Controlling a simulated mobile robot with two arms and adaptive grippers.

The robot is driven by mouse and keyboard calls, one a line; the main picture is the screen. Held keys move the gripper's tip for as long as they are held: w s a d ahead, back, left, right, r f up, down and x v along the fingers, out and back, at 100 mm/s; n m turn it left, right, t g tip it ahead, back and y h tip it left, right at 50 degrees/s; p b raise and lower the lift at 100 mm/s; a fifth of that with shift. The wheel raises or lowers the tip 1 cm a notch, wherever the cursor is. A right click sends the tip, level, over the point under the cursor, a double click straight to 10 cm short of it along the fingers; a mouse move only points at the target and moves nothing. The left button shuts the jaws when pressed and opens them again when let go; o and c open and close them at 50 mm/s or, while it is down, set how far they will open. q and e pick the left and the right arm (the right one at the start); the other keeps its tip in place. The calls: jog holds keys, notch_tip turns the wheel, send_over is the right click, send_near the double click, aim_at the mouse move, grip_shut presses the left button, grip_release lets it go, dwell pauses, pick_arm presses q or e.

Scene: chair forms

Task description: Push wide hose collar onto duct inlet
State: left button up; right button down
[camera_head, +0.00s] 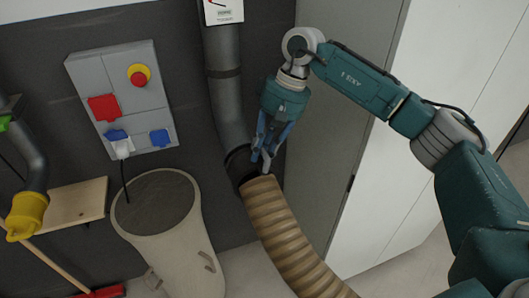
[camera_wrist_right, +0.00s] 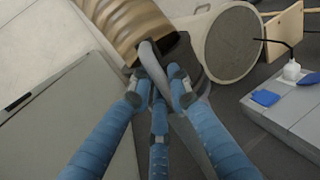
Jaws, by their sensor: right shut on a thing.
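The ribbed brown hose (camera_head: 290,235) rises from the bottom of the head view to a wide black collar (camera_head: 236,166). The grey duct (camera_head: 227,105) comes down the dark wall, and its lower end meets the collar's top in the picture. I cannot tell whether the collar is around the duct end or just in front of it. My right gripper (camera_head: 262,160) is shut at the collar's right side. In the right wrist view, its blue fingers (camera_wrist_right: 160,90) close on a grey curved strip beside the black collar (camera_wrist_right: 181,58), with the hose (camera_wrist_right: 120,25) behind. My left gripper is out of view.
A beige bin (camera_head: 205,262) stands left of the hose. A grey panel (camera_head: 122,98) with a red button and sockets hangs on the wall. A wooden shelf (camera_head: 80,203) and a yellow nozzle (camera_head: 27,215) are at left. A white cabinet (camera_head: 420,70) stands at right.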

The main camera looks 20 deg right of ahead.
jog(key=shift+w+r, duration=0.15)
jog(key=shift+w, duration=0.45)
jog(key=shift+b, duration=0.5)
dwell(0.4)
jog(key=c, duration=1.6)
grip_release()
jog(key=shift+o, duration=0.2)
jog(key=shift+w, duration=0.1)
jog(key=shift+f, duration=0.25)
